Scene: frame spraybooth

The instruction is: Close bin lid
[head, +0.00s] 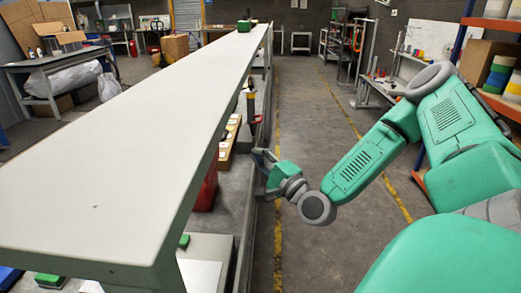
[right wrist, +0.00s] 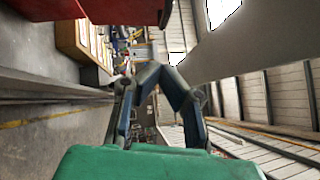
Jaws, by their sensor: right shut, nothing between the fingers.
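A red object (head: 206,188), which may be the bin, stands under the long grey shelf in the head view. The shelf hides most of it, and I cannot make out a lid or whether it is open. A red surface (right wrist: 125,10) also fills the top left of the right wrist view, turned sideways. My right gripper (head: 258,156) is shut and empty, to the right of the red object and apart from it, by the shelf's right edge. Its fingers show in the right wrist view (right wrist: 150,75). My left gripper is not in view.
The long grey shelf (head: 150,120) runs away from me on the left, above a lower bench with a wooden box (head: 229,140). A clear aisle (head: 310,125) with yellow floor lines lies to the right. Racks (head: 490,95) stand at the far right.

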